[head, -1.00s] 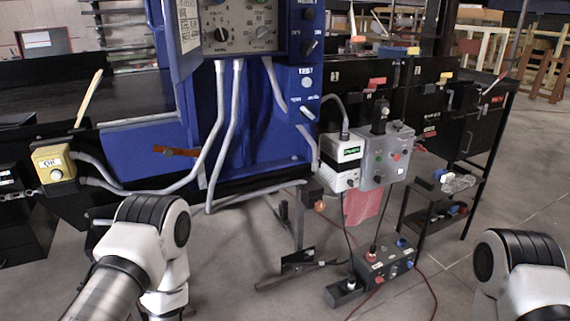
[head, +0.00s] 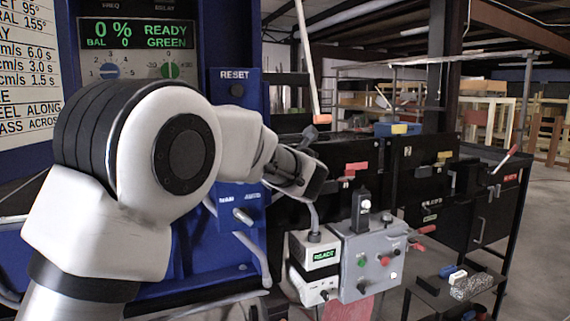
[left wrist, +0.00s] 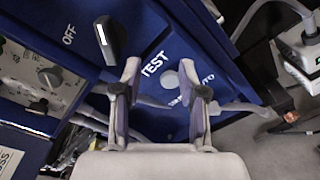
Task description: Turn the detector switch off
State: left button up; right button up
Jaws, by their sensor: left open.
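The blue detector cabinet (head: 233,90) stands ahead, with a lit green display (head: 138,34) reading 0% and READY GREEN. In the left wrist view, the black detector switch lever (left wrist: 110,40) sits beside the OFF label on the blue panel. It is hidden behind my left arm in the head view. My left gripper (left wrist: 160,67) is open and empty; its left finger is just below and right of the lever in that picture, with no clear contact. In the head view my left gripper (head: 303,165) is partly hidden by its own wrist. My right gripper is out of view.
The TEST button (left wrist: 170,79) appears between my fingers in the left wrist view. A RESET button (head: 237,91) and a MAN/AUTO lever (head: 242,216) are on the cabinet. A grey control box (head: 370,268) and black bins (head: 410,170) stand to the right.

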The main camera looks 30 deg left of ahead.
pick_arm(q)
jog(key=s+a+r+n, duration=0.1)
jog(key=s+a+r, duration=0.1)
jog(key=s+r, duration=0.3)
jog(key=w+a+p, duration=0.1)
jog(key=w, duration=0.1)
jog(key=w+a+p, duration=0.1)
jog(key=w+a, duration=0.2)
jog(key=w, duration=0.1)
jog(key=shift+w+a+r+p, duration=0.1)
jog(key=shift+w+a+p, duration=0.2)
jog(key=shift+w+p, duration=0.1)
jog(key=shift+s+a+r, duration=0.15)
jog(key=shift+s+r, duration=0.05)
jog(key=shift+s, duration=0.35)
jog(key=shift+w, duration=0.2)
grip_shut()
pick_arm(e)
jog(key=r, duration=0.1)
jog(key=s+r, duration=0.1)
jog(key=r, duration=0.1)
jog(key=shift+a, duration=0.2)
